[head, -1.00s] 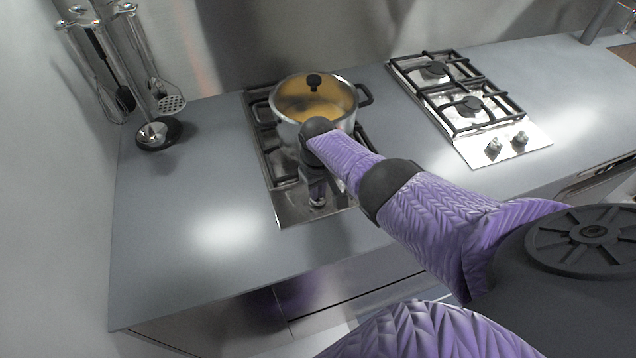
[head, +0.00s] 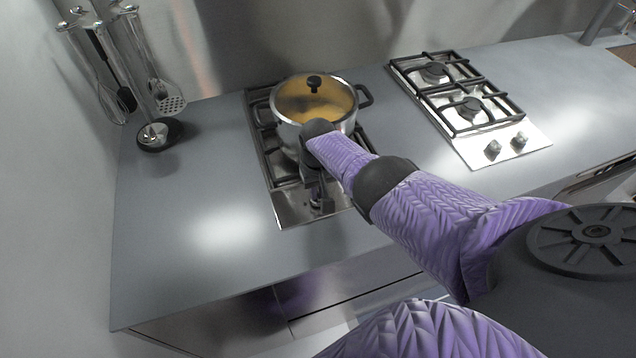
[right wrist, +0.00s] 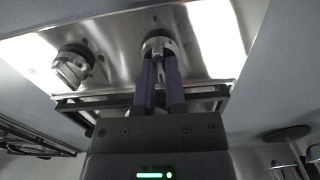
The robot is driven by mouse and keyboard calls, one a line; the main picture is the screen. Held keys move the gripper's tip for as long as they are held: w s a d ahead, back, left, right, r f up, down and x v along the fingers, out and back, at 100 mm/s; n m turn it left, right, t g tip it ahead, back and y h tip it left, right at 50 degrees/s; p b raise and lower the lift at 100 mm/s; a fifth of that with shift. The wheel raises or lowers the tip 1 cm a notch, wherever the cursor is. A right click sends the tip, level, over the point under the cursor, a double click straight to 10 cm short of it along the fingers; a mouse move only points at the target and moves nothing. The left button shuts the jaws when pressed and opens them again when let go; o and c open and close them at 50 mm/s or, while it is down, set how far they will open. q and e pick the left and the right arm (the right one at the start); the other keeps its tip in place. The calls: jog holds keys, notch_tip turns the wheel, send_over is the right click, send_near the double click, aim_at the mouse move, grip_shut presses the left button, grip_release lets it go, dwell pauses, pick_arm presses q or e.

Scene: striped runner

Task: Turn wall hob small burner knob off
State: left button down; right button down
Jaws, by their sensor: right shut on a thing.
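The wall hob (head: 290,212) is the left hob, with a steel front panel and black grates. In the right wrist view, my right gripper (right wrist: 160,58) is shut on a round metal knob (right wrist: 157,42) on that panel, with its two dark purple fingers on either side. A second metal knob (right wrist: 72,68) sits apart to the left in that view. In the head view, my right gripper (head: 321,204) reaches down to the front of the panel, and my wrist hides much of it. The knob's marking cannot be read. My left gripper is not in view.
A steel pot (head: 318,100) with a glass lid stands on the wall hob, close behind my right wrist. A second hob (head: 470,105) with two knobs lies to the right. A utensil stand (head: 158,135) is near the left wall.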

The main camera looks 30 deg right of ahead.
jog(key=c, duration=0.8)
grip_release()
jog(key=shift+o, duration=0.6)
pick_arm(q)
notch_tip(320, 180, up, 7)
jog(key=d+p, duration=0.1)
jog(key=p, duration=0.6)
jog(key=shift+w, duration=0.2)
pick_arm(e)
notch_tip(320, 180, up, 10)
